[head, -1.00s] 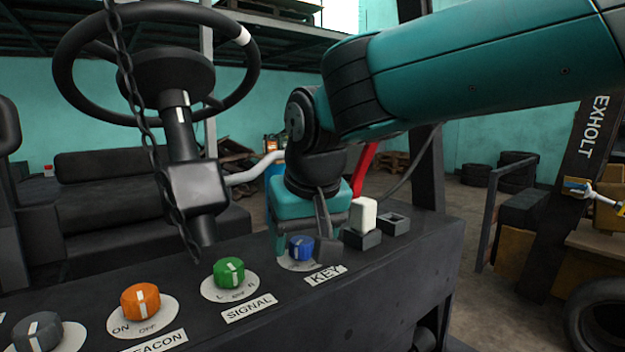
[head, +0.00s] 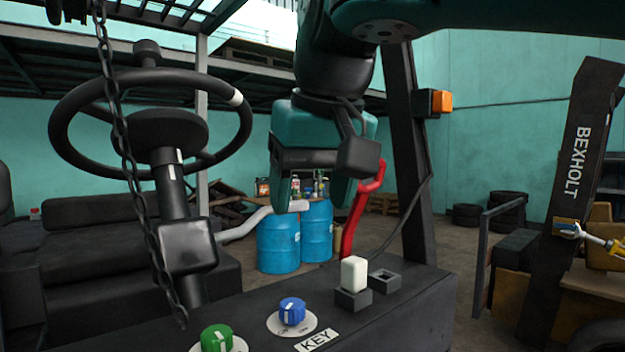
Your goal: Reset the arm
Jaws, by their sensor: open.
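My gripper (head: 318,190) hangs from my arm in the upper middle of the head view, teal and black, with its fingers pointing down. It is open and nothing shows between its fingers. It is raised above and behind the dark control panel (head: 400,315), apart from the knobs. Below it on the panel are the blue knob (head: 292,311) by the KEY label (head: 318,341) and a white block-shaped switch (head: 354,273) in a black socket.
The steering wheel (head: 240,128) and its column stand to the left, with a hanging chain (head: 130,165) before them. A red lever (head: 356,215) and a dark post (head: 405,150) rise close to my gripper. A green knob (head: 216,338) sits at the lower edge. Blue barrels (head: 278,243) stand behind.

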